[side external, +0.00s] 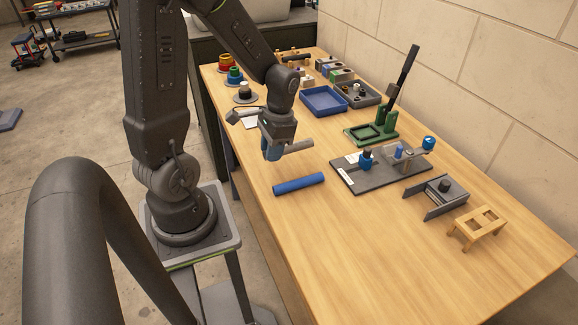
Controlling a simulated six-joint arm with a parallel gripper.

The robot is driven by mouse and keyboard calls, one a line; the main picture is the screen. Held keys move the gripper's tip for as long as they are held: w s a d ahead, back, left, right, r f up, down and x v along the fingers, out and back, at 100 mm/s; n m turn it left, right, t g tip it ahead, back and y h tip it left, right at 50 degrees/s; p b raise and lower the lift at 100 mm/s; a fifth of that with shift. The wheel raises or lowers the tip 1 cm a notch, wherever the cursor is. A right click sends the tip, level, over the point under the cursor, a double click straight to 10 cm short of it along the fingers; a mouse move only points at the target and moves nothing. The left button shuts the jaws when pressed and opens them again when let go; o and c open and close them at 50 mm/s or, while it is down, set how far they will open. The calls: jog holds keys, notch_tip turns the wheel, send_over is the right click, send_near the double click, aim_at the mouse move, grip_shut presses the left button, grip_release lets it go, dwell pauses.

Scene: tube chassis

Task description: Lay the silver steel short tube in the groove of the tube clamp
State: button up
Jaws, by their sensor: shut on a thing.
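My gripper (274,150) is above the left part of the wooden table. It is shut on the silver steel short tube (299,146), which sticks out to the right of the fingers, roughly level. The rest of the tube is hidden by the fingers. Which fixture is the tube clamp is not certain from this view. A dark base plate (366,183) with blue-topped posts stands to the right of the gripper. A grey bracket with a black knob (444,185) stands farther right. No groove can be made out clearly at this size.
A blue tube (298,184) lies on the table just in front of the gripper. A green stand with a tall black lever (372,134), a blue tray (323,101) and a grey bin (358,94) stand behind. A small wooden stand (477,227) is at right. The front table is clear.

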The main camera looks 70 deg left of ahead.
jog(key=w+d+r, duration=0.2)
jog(key=w+d, duration=0.2)
jog(key=w, duration=1)
jog(key=w+d+r, duration=0.2)
jog(key=w+d, duration=0.1)
jog(key=w, duration=1)
jog(key=shift+w+d+f, duration=0.1)
jog(key=shift+f, duration=1.6)
jog(key=shift+d+f, duration=0.1)
jog(key=shift+f, duration=1.6)
jog(key=o, duration=0.9)
notch_tip(320, 180, up, 14)
jog(key=w, duration=0.2)
jog(key=shift+w+f, duration=0.25)
jog(key=shift+w, duration=0.1)
